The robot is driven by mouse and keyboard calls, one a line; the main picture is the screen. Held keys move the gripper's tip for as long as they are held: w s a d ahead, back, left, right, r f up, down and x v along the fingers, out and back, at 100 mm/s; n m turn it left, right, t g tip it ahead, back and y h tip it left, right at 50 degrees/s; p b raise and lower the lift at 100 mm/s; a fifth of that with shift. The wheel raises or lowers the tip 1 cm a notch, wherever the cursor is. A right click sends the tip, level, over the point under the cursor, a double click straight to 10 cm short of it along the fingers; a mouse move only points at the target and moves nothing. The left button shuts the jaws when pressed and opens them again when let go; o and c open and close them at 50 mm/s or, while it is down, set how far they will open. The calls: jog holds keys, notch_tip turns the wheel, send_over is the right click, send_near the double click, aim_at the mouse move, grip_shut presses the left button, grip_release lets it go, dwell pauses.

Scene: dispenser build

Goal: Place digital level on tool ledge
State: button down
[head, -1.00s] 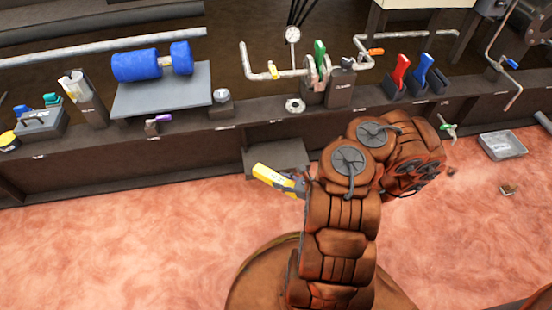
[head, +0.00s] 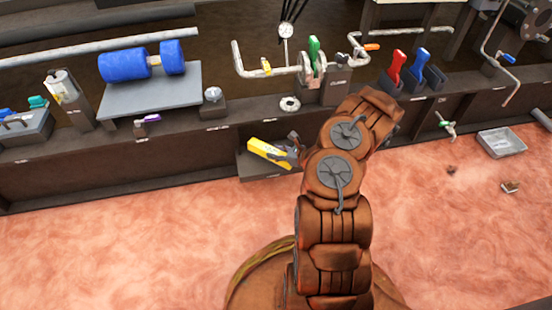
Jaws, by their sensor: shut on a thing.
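The digital level, a yellow bar with a dark end (head: 268,151), is in the head view at the middle. My gripper (head: 290,151), small and partly hidden by my arm, is shut on its right, dark end. The level's yellow end points to the upper left. The dark grey tool ledge (head: 252,171) juts from the low front of the bench. The level appears over this ledge; I cannot tell whether it touches it. My arm hides the ledge's right part.
Along the bench stand a grey plate with blue rollers (head: 142,62), a round metal ring (head: 289,104), a green-handled valve (head: 313,52) and red (head: 395,68) and blue (head: 422,63) handled tools. A grey tray (head: 501,142) lies on the reddish floor at right.

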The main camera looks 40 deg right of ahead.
jog(key=shift+w+d, duration=0.1)
jog(key=shift+w, duration=0.15)
notch_tip(320, 180, down, 4)
jog(key=shift+r+b, duration=0.25)
jog(key=shift+b, duration=0.9)
jog(key=c, duration=0.7)
grip_release()
jog(key=shift+f, duration=0.1)
jog(key=shift+o, duration=0.2)
